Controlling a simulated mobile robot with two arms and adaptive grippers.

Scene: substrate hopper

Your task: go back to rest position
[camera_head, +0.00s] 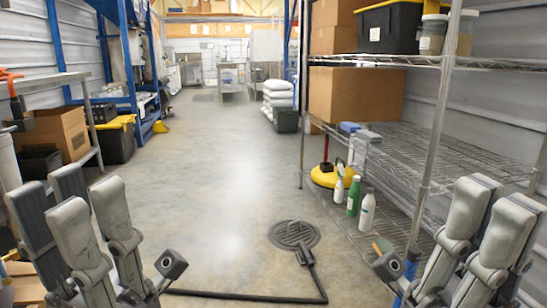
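My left gripper (72,205) is at the lower left, with its grey fingers pointing up. A gap shows between its lighter and darker fingers, and I see nothing held there. My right gripper (492,222) is at the lower right, fingers also up, in front of the wire shelf. Its fingers overlap and run close to the right edge, so its opening does not show clearly. I see no object in it.
The wire shelf (412,60) stands on the right, with bottles (367,212) on its low level. A floor drain (293,234) with a black hose (318,280) lies ahead. Boxes (60,130) stand at the left. The middle floor (215,160) is clear.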

